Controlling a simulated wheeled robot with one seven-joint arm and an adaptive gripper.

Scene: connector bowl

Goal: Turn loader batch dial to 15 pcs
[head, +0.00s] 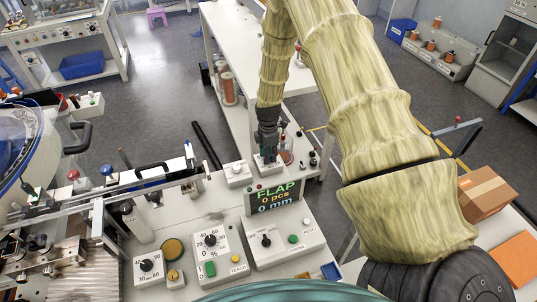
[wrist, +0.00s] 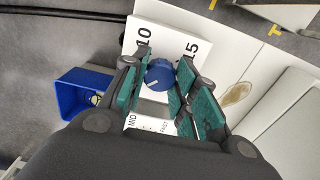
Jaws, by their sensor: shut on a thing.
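The batch dial is a blue knob (wrist: 158,74) on a white panel (wrist: 170,38) printed "10" at upper left and "15" at upper right in the wrist view. A short pale mark shows on the knob, but I cannot tell exactly which number it points to. My gripper (wrist: 160,80) is shut on the knob, with green pads on both sides of it. In the head view my gripper (head: 267,146) reaches down onto a small white box beyond the display, and hides the knob.
A blue bin (wrist: 82,90) stands left of the dial in the wrist view. A panel with "MID" and "FAST" (wrist: 150,124) lies just below it. In the head view, other dial boxes (head: 211,243) and a black-knob box (head: 283,240) stand nearer me.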

